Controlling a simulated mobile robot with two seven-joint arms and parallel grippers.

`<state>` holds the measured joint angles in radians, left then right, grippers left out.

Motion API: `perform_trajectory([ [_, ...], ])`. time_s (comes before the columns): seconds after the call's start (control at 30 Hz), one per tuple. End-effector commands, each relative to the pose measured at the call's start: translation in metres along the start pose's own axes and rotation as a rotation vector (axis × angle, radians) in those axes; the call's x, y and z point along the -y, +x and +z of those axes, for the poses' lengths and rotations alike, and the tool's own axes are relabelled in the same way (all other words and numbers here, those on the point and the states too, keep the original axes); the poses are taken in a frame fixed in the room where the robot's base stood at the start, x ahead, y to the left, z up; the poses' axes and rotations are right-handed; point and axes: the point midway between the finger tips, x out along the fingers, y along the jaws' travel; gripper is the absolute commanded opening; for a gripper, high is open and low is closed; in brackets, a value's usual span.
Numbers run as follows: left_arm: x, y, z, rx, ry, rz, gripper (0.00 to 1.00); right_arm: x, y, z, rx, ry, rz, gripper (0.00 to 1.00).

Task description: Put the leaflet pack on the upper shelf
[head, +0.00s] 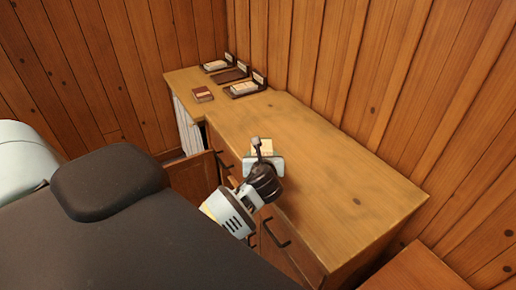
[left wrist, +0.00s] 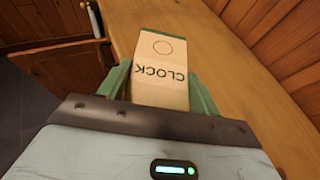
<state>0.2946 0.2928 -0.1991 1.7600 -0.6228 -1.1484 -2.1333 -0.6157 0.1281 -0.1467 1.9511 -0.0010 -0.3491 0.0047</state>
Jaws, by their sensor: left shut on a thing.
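A cream pack (left wrist: 161,75) with a circle and the word CLOCK on its face sits between the green fingers of my left gripper (left wrist: 160,82) in the left wrist view. I take it as the leaflet pack. In the head view the pack (head: 265,146) shows just beyond my left gripper (head: 262,160), over the near-left part of the wooden dresser top (head: 320,160). I cannot tell whether it touches the top. My left gripper is shut on it. No upper shelf can be made out for sure. My right gripper is not in view.
Dark holders with pale packs (head: 243,87) stand at the far end against the wall. A small brown box (head: 202,94) lies near them. A cabinet door (head: 195,180) stands open left of the dresser. The dresser top to the right is clear.

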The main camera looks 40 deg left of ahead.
Motion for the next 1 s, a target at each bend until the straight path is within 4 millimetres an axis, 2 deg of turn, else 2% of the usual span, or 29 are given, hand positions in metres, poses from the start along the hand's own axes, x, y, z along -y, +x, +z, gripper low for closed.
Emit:
perform_trajectory([
  [0.3,0.03,-0.134,-0.049,-0.003,0.175,-0.419,0.33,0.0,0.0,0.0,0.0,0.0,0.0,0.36],
  [0.4,0.034,-0.171,-0.06,-0.001,0.215,-0.518,0.33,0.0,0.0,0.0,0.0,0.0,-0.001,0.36],
  [0.5,0.036,-0.198,-0.067,0.0,0.241,-0.584,0.33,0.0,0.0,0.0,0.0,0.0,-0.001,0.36],
  [0.67,0.037,-0.216,-0.071,0.003,0.26,-0.632,0.33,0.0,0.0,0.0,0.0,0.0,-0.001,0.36],
  [1.0,0.037,-0.217,-0.071,0.005,0.261,-0.634,0.33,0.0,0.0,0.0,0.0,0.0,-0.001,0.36],
])
